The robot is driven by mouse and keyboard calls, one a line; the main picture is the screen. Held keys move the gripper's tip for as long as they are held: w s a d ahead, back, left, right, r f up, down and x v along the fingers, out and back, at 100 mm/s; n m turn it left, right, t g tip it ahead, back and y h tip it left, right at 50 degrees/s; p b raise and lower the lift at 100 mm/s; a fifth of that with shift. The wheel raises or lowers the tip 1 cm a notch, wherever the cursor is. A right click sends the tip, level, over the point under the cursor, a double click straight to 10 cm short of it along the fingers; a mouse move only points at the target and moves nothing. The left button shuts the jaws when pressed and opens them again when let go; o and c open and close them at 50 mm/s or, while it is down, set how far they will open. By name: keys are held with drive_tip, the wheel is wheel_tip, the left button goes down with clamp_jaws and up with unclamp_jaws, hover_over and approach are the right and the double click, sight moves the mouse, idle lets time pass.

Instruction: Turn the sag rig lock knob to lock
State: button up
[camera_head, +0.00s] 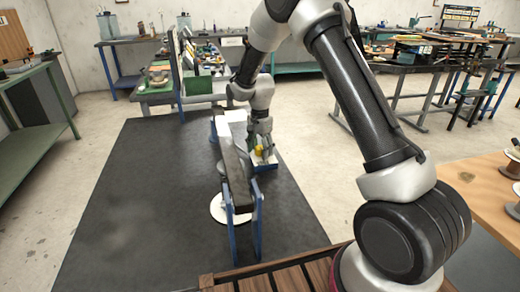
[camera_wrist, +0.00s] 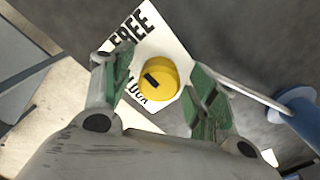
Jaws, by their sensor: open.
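The yellow lock knob (camera_wrist: 160,82) sits on a white label plate (camera_wrist: 163,38) in the wrist view. The plate reads FREE at the upper left and LOCK, partly hidden, at the lower left. A black mark lies on the left part of the knob's face; I cannot tell clearly which word it points to. My gripper (camera_wrist: 153,66) is open, with one green-padded finger on each side of the knob. The knob (camera_head: 259,149) is small beside my gripper (camera_head: 262,143) in the head view.
A blue-legged rig frame (camera_head: 232,185) with a long dark bar stands close left of my gripper. A blue spool-like part (camera_wrist: 298,105) is at the right of the wrist view. The dark mat (camera_head: 130,215) is clear to the left. Workbenches stand behind.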

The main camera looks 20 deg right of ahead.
drive_tip(key=shift+c, duration=0.3)
drive_tip(key=c, duration=0.9)
drive_tip(key=shift+c, duration=0.2)
drive_tip(key=shift+n, duration=0.4)
drive_tip(key=n, duration=0.3)
drive_tip(key=shift+n, duration=0.4)
drive_tip(key=n, duration=0.4)
drive_tip(key=shift+n, duration=0.3)
drive_tip(key=n, duration=0.4)
drive_tip(key=shift+d+n, duration=0.1)
drive_tip(key=shift+n, duration=2.4)
